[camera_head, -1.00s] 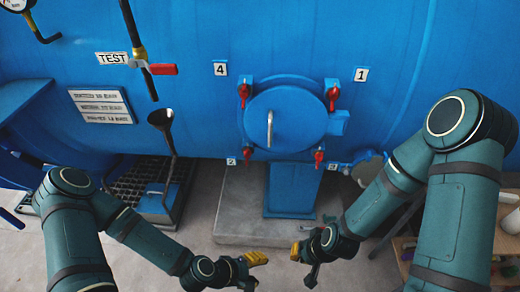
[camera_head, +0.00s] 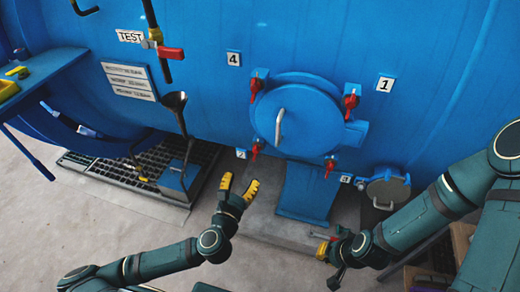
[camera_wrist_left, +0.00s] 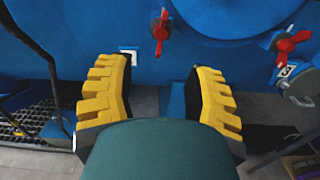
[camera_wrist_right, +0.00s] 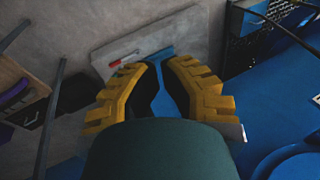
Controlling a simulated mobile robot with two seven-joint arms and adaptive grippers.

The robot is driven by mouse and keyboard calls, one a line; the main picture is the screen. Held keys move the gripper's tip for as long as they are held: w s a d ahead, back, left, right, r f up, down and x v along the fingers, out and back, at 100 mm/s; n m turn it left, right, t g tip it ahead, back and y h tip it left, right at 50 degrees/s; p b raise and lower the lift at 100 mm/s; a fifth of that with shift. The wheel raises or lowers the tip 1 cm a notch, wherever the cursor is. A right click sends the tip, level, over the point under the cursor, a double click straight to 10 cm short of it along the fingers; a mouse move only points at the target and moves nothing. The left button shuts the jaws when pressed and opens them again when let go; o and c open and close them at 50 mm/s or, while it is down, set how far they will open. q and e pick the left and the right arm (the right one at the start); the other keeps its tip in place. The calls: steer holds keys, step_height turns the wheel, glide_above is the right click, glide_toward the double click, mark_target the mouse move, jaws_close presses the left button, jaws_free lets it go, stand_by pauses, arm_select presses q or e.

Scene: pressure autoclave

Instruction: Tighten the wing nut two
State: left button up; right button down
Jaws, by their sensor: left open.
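The round blue hatch (camera_head: 297,105) has a grey bar handle and red wing nuts around it. Wing nut two (camera_head: 256,149) is at its lower left, right of the label 2 (camera_head: 241,154). The nut also shows in the left wrist view (camera_wrist_left: 160,32), above and between the fingers. My left gripper (camera_head: 238,186) is open and empty. It is below and slightly left of the nut, apart from it, with fingers pointing up. My right gripper (camera_head: 324,251) is low at the right, below the hatch; its fingertips (camera_wrist_right: 158,64) are close together, with nothing clearly held.
Other red wing nuts sit near labels 4 (camera_head: 234,58), 1 (camera_head: 385,84) and 3 (camera_head: 346,179). A blue pedestal (camera_head: 307,193) stands under the hatch on a concrete slab (camera_head: 268,228). A black funnel pipe (camera_head: 179,115) and a floor grate (camera_head: 110,174) are at the left.

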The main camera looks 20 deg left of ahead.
mark_target(256, 151)
arm_select(q)
steer(key=w+b, duration=0.1)
steer(key=w, duration=0.3)
steer(key=w+b, duration=0.1)
steer(key=w, duration=0.4)
steer(key=w+b, duration=0.2)
steer(key=w, duration=0.2)
steer(key=shift+w+d, duration=0.15)
steer(key=shift+d, duration=0.15)
jaws_close()
